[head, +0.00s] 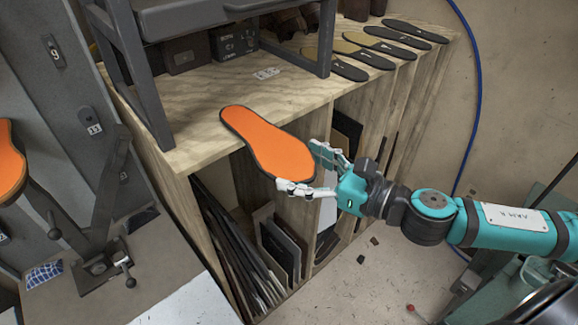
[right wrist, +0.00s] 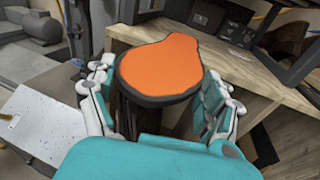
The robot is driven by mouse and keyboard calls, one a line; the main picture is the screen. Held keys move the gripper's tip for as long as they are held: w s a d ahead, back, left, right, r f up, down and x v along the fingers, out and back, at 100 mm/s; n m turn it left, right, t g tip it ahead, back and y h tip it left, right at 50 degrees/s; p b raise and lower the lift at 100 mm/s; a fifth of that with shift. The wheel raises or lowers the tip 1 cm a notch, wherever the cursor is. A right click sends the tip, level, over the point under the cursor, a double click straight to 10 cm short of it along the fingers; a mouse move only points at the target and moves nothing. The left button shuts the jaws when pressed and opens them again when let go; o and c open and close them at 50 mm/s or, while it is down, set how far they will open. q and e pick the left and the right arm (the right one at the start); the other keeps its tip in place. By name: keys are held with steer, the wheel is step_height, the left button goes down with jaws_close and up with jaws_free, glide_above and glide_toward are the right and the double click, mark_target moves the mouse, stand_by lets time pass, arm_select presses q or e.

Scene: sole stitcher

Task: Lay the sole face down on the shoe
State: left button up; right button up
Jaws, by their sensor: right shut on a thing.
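The sole (head: 268,142) has a bright orange face turned up and a dark rim. My right gripper (head: 312,171) is shut on its near end and holds it out past the front edge of the wooden bench. In the right wrist view the sole (right wrist: 160,68) lies between the two fingers, its far end pointing away. At the left edge of the head view an orange-faced, sole-shaped form (head: 8,168) sits on a dark stand; it seems to be the shoe, bottom up, and is cut off by the frame. My left gripper is not in view.
The wooden bench (head: 205,110) carries a grey metal frame (head: 145,85), dark boxes and several dark soles (head: 385,45) at the back right. Sheets stand in the compartments below. A dark lever clamp (head: 100,262) stands at the lower left. A blue cable hangs on the wall.

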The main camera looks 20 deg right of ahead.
steer(key=shift+s+f, duration=0.15)
steer(key=shift+s, duration=0.4)
steer(key=shift+s+r+p, duration=0.25)
steer(key=shift+r+p, duration=0.1)
steer(key=p+v, duration=0.2)
steer(key=shift+s+p, duration=0.25)
steer(key=shift+p, duration=0.1)
steer(key=s+p, duration=0.1)
steer(key=s+d+p, duration=0.1)
steer(key=shift+s+p, duration=0.4)
steer(key=s+d, duration=0.1)
steer(key=s, duration=0.2)
steer(key=s+d+p, duration=0.1)
steer(key=s, duration=0.2)
steer(key=s+d+p, duration=0.1)
steer(key=s, duration=0.3)
steer(key=shift+d+r, duration=0.1)
steer(key=shift+d, duration=0.15)
